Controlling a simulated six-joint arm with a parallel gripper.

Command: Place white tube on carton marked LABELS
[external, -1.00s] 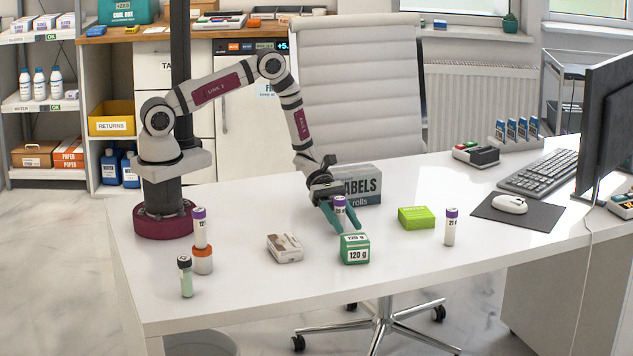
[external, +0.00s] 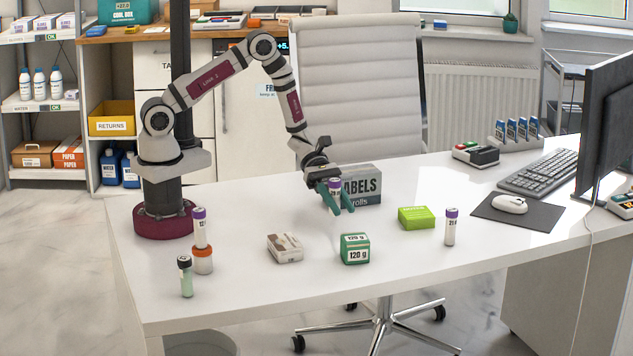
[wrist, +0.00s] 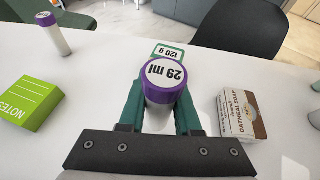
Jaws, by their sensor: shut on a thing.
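My gripper (external: 336,205) is shut on a white tube with a purple cap (external: 335,186). The gripper covers the carton's left part. The tube appears raised a little off the desk; the gap is hard to judge. The carton is not seen in the wrist view.
The white desk (external: 300,300) also bears a green 120 g box (external: 355,249), a soap box (external: 285,248), a lime notes box (external: 416,217), another purple-capped tube (external: 451,227), a tube on an orange-topped jar (external: 203,260) and a dark-capped vial (external: 186,277).

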